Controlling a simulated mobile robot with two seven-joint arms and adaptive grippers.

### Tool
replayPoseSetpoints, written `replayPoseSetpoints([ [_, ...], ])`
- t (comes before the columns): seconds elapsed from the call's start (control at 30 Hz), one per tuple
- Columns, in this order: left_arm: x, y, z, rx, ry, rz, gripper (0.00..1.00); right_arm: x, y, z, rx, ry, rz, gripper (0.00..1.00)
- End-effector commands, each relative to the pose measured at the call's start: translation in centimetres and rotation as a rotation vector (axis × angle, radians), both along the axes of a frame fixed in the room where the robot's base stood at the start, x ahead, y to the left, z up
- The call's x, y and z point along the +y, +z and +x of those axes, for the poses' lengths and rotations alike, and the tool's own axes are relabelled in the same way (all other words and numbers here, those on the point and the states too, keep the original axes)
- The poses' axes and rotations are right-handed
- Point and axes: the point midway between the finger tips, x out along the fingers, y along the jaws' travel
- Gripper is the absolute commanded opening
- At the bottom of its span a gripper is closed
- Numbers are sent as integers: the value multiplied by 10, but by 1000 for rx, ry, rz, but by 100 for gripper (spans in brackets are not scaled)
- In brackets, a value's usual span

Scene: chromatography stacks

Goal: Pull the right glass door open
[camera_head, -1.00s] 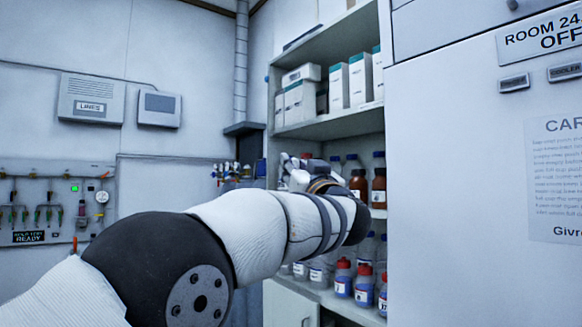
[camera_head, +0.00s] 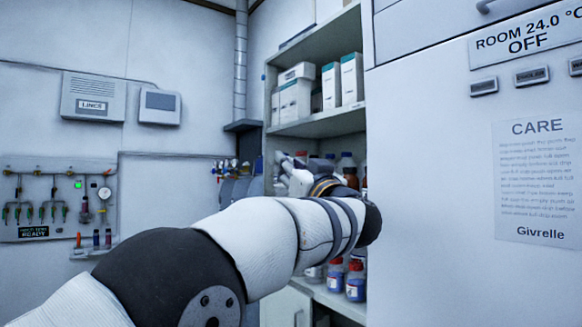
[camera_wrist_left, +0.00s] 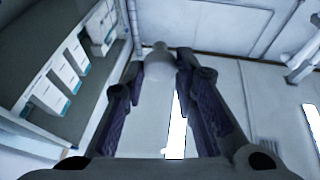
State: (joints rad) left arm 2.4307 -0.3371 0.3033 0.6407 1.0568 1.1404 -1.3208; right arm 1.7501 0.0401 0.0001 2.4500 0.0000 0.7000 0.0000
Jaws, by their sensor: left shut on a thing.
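My left gripper (camera_head: 290,172) is in front of the shelf cabinet (camera_head: 320,122), near its left edge, mostly hidden behind my own forearm. In the left wrist view its two dark fingers (camera_wrist_left: 161,68) stand on either side of a pale, rounded piece (camera_wrist_left: 157,64), which it grips. This piece looks like a handle, but I cannot make out its full shape. The right glass door's pane and edges cannot be made out clearly in either view. My right gripper is not in view.
The shelves hold white boxes (camera_head: 296,98) and bottles with red caps (camera_head: 356,280). A large white appliance (camera_head: 430,200) with a CARE notice stands close on the right. A wall panel (camera_head: 55,200) with valves is at the far left.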

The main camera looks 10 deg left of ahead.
Motion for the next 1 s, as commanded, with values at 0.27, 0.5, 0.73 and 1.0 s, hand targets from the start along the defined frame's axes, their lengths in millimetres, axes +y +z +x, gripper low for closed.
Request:
replayPoseSetpoints([
  [0.27,0,0,0,-1,0,1,45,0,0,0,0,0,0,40],
  [0.5,-5,-3,-5,2,-1,1,45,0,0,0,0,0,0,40],
  [0.73,-34,-22,-45,1,-3,7,45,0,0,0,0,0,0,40],
  [1.0,-61,-43,-85,-1,0,-1,45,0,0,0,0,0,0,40],
])
